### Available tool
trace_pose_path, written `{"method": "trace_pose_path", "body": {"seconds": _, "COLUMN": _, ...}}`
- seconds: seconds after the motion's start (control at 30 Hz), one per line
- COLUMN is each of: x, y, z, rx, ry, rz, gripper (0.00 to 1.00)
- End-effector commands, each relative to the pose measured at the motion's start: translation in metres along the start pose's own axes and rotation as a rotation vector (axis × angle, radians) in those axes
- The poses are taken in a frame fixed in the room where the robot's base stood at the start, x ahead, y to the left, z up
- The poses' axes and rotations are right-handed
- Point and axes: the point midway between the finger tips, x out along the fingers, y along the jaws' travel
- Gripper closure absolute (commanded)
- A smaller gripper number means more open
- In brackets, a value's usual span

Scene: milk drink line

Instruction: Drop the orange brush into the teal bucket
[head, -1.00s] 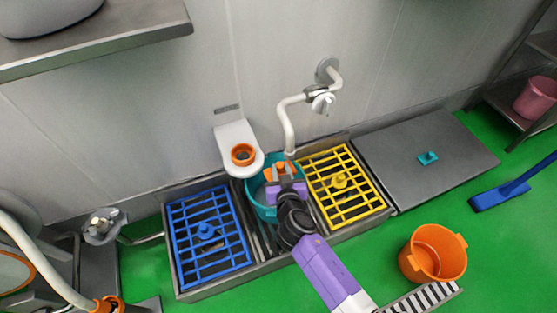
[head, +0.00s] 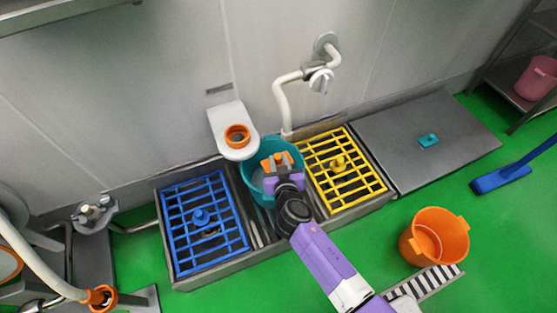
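The teal bucket (head: 256,196) stands in the trough between a blue grate and a yellow grate. My gripper (head: 279,170) is over the bucket's mouth, pointing toward the wall. The orange brush (head: 277,160) shows at its fingertips, above the bucket's opening. My gripper appears shut on the brush; the contact itself is small and partly hidden. My gripper and wrist cover part of the bucket's near right side and much of its inside.
A white wall bracket with an orange ring (head: 237,136) and a white pipe (head: 284,105) are close behind the bucket. The blue grate (head: 204,235) and yellow grate (head: 344,180) flank it. An orange bucket (head: 434,236) stands on the green floor at right.

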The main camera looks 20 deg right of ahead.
Motion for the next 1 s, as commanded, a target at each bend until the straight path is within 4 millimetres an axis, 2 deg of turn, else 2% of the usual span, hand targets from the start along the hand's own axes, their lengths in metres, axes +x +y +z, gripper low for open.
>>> {"method": "trace_pose_path", "body": {"seconds": 0.03, "x": 0.000, "y": 0.000, "z": -0.001, "rx": 0.000, "ry": 0.001, "rz": 0.000, "gripper": 0.65}}
{"method": "trace_pose_path", "body": {"seconds": 0.1, "x": 0.000, "y": 0.000, "z": 0.000, "rx": 0.000, "ry": 0.000, "rz": 0.000, "gripper": 0.51}}
{"method": "trace_pose_path", "body": {"seconds": 0.13, "x": 0.000, "y": 0.000, "z": 0.000, "rx": 0.000, "ry": 0.000, "rz": 0.000, "gripper": 0.49}}
{"method": "trace_pose_path", "body": {"seconds": 0.47, "x": -0.003, "y": 0.000, "z": 0.001, "rx": -0.001, "ry": -0.001, "rz": 0.000, "gripper": 0.49}}
{"method": "trace_pose_path", "body": {"seconds": 0.57, "x": -0.013, "y": 0.000, "z": 0.000, "rx": -0.001, "ry": 0.000, "rz": -0.001, "gripper": 0.49}}
{"method": "trace_pose_path", "body": {"seconds": 0.8, "x": -0.052, "y": 0.000, "z": 0.000, "rx": -0.001, "ry": -0.001, "rz": -0.001, "gripper": 0.49}}
{"method": "trace_pose_path", "body": {"seconds": 1.0, "x": -0.074, "y": 0.000, "z": 0.000, "rx": 0.000, "ry": -0.001, "rz": 0.000, "gripper": 0.49}}
